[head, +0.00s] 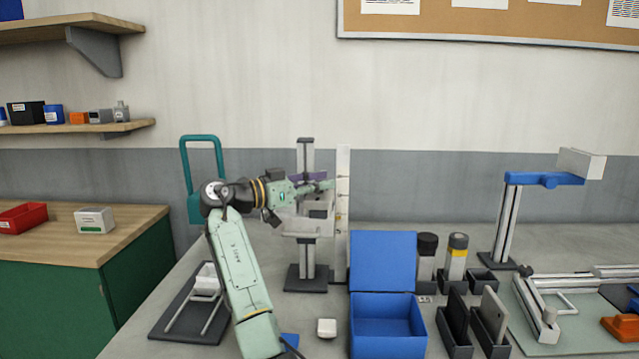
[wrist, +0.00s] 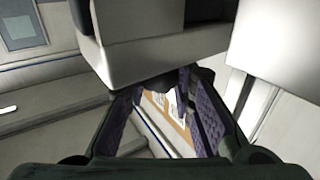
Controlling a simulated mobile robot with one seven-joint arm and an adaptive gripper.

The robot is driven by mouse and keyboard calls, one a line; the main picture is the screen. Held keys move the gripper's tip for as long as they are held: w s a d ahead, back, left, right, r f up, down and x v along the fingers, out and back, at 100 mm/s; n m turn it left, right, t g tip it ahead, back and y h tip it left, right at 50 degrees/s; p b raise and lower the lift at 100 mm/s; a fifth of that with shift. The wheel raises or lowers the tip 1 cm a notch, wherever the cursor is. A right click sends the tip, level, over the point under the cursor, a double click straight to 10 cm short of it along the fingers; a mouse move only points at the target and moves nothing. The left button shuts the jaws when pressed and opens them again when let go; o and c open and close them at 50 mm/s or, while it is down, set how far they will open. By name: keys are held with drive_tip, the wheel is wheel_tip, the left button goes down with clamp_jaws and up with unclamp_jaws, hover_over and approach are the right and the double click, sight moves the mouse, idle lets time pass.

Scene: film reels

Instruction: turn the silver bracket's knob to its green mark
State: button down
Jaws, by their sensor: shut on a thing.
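The silver bracket (head: 300,234) is on an upright post with a dark base, left of the middle in the head view. My gripper (head: 322,186) is at the upper part of this stand, reaching in from the left. In the wrist view, its purple-padded fingers (wrist: 163,92) are closed around a dark, rounded part that looks like the knob (wrist: 157,82), under a pale grey block (wrist: 155,58). The fingers and block hide most of the knob. I cannot see the green mark or tell the knob's angle.
A tall pale upright strip (head: 343,215) stands close to the right of the stand. An open blue box (head: 387,312) and dark holders (head: 455,325) are in front to the right. A blue bracket (head: 545,179) on another post stands farther right.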

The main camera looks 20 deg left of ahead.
drive_tip(key=shift+m+g+h, duration=0.3)
drive_tip(key=shift+h, duration=0.1)
idle(0.3)
drive_tip(key=c, duration=1.3)
unclamp_jaws()
drive_tip(key=shift+c, duration=0.2)
drive_tip(key=v, duration=1.2)
drive_tip(key=shift+w, duration=0.1)
